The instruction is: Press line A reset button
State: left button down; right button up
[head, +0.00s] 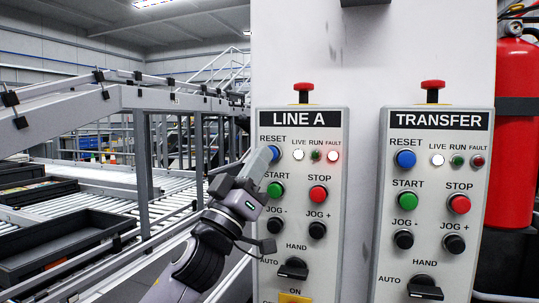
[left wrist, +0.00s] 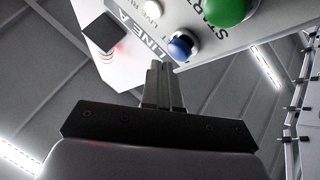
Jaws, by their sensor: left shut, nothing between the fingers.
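The LINE A panel (head: 333,262) is on the pale column, left of the TRANSFER panel. Its blue RESET button (head: 275,153) is partly hidden behind my left gripper's fingertips. My left gripper (head: 266,156) is shut and empty, reaching up from the lower left. In the left wrist view, the blue RESET button (left wrist: 181,45) shows just beyond and right of the shut fingertips (left wrist: 160,65). A small gap appears there, but I cannot be sure whether they touch. LINE A's white LIVE lamp and red FAULT lamp (head: 333,156) look bright. My right gripper is not in view.
Below RESET are the green START button (head: 275,190), the red STOP button (head: 318,194) and the JOG buttons. A red mushroom button (head: 303,88) tops the panel. The TRANSFER panel (head: 432,270) has its own blue RESET (head: 405,159). Conveyors (head: 100,180) run along the left.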

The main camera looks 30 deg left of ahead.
pick_arm(q)
jog(key=shift+w+a, duration=0.1)
jog(key=shift+w, duration=0.25)
jog(key=shift+w+a+y, duration=0.2)
jog(key=shift+w+y, duration=0.1)
jog(key=shift+w, duration=0.5)
dwell(0.8)
dwell(0.3)
jog(key=shift+s+d, duration=0.15)
jog(key=shift+s, duration=0.45)
jog(key=shift+s+d, duration=0.15)
jog(key=shift+s, duration=0.45)
jog(key=s, duration=0.2)
jog(key=s+d, duration=0.1)
jog(key=s, duration=0.1)
jog(key=shift+s+d+p, duration=0.1)
jog(key=shift+s+p, duration=0.2)
jog(key=shift+s, duration=0.1)
jog(key=shift+f, duration=0.1)
